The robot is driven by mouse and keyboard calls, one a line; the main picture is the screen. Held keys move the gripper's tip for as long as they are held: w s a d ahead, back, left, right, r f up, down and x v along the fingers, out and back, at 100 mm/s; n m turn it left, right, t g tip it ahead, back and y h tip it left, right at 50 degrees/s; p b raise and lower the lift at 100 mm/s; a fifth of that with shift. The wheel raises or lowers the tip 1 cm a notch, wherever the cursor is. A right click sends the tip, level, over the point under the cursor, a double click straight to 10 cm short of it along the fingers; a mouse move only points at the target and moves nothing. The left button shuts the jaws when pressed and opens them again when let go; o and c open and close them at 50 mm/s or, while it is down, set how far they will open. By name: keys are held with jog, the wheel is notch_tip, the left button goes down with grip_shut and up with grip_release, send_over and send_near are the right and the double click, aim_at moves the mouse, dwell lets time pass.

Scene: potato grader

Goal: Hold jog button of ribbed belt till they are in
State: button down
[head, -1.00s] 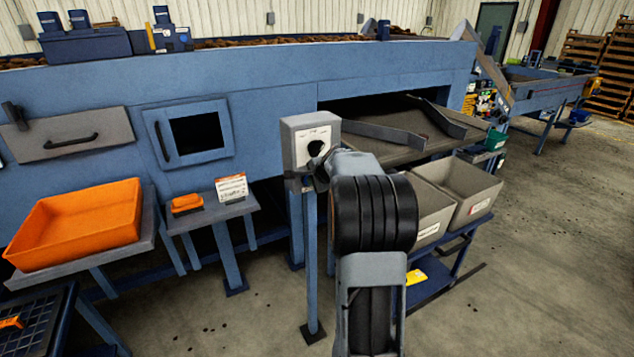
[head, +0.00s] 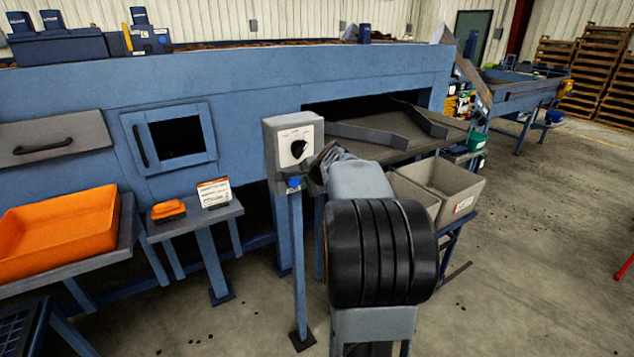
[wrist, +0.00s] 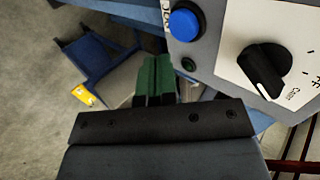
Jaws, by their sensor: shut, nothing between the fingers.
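The control box (head: 291,142) stands on a blue post, with a black rotary knob (head: 298,149) on its white face. A blue push button (head: 294,183), likely the jog button, sits low on the box. In the wrist view the blue button (wrist: 185,22) is at the top, left of the knob (wrist: 262,70), with a small dark green button below it. My gripper (wrist: 155,75) is shut and empty, its green fingertips apart from the button, below and left of it in that view. In the head view my gripper is right of the box, its fingertips hard to make out. I cannot identify the ribbed belt for certain.
A grey sloping chute (head: 395,128) comes out of the blue machine behind my arm. Grey bins (head: 460,190) stand below it. An orange tray (head: 58,235) and a small table (head: 195,220) are at left. Open floor lies at right.

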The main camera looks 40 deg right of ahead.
jog(key=v, duration=0.6)
jog(key=shift+s+d+f, duration=0.1)
jog(key=shift+d+f, duration=0.05)
jog(key=shift+d, duration=0.05)
dwell(1.9)
jog(key=s+a+f+n+g+y, duration=0.1)
jog(key=s+a+f+n+g, duration=0.3)
jog(key=s+a+f+n, duration=0.5)
jog(key=s+a+n, duration=0.1)
jog(key=a, duration=0.3)
jog(key=s+a+f+n+g, duration=0.1)
jog(key=s+a+f+n, duration=0.1)
jog(key=a+n, duration=0.3)
jog(key=s+a+f+n, duration=0.2)
jog(key=s+a+n, duration=0.2)
jog(key=a, duration=0.3)
jog(key=shift+s+a+n+g, duration=0.15)
jog(key=shift+a+n+g, duration=0.15)
jog(key=shift+g, duration=0.1)
